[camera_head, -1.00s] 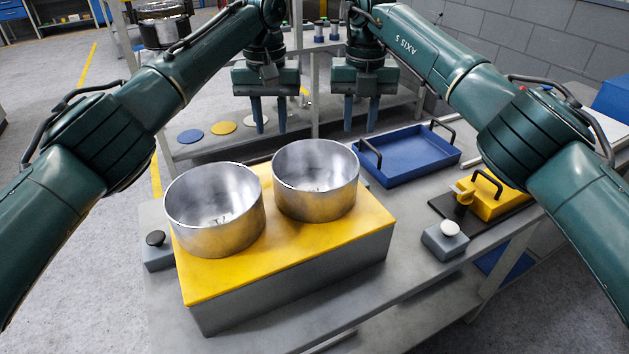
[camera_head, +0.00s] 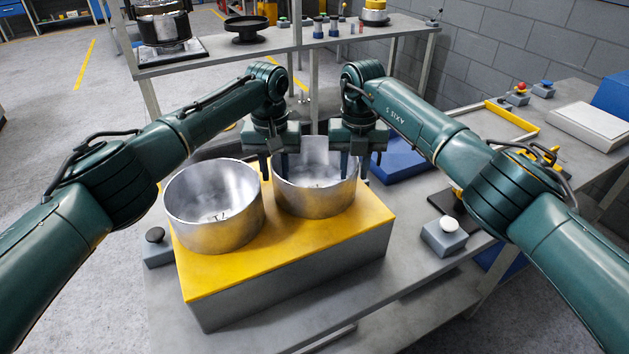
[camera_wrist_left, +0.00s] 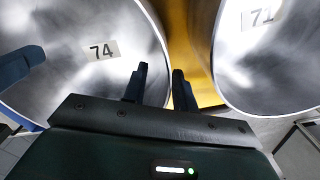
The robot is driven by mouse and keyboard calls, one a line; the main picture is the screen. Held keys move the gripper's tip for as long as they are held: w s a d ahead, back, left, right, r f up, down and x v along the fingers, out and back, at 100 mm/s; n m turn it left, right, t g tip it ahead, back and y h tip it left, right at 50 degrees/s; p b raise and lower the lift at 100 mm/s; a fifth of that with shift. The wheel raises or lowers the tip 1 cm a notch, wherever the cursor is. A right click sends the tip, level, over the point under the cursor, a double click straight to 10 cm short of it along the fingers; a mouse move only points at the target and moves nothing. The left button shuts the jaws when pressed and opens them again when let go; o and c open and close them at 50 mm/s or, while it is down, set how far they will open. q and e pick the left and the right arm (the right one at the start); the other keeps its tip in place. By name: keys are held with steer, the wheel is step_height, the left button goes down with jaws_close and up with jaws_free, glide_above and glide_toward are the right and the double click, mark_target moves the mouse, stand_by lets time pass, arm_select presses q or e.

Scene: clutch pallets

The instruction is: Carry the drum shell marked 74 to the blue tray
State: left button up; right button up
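Two open silver drum shells stand side by side on a yellow-topped block. The right one in the head view (camera_head: 316,198) carries the mark 74, which shows inside it in the left wrist view (camera_wrist_left: 103,50). My left gripper (camera_head: 274,168) is open across its left wall, one finger inside and one outside; these fingers also show in the left wrist view (camera_wrist_left: 160,85). My right gripper (camera_head: 354,166) straddles its right wall, fingers apart. The blue tray (camera_head: 405,160) lies behind to the right, partly hidden by my right arm.
The drum shell marked 71 (camera_head: 213,207) stands close on the left; its mark shows in the left wrist view (camera_wrist_left: 262,17). The yellow-topped block (camera_head: 225,280) rests on the grey table. A white-button box (camera_head: 445,235) and a black-button box (camera_head: 156,247) flank it.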

arm_select(q)
steer(key=shift+f, duration=0.35)
arm_select(e)
steer(key=shift+f, duration=0.4)
arm_select(q)
jaws_close()
arm_select(e)
jaws_close()
arm_select(q)
steer(key=shift+r, duration=0.1)
arm_select(e)
steer(key=shift+r, duration=0.15)
stand_by(0.5)
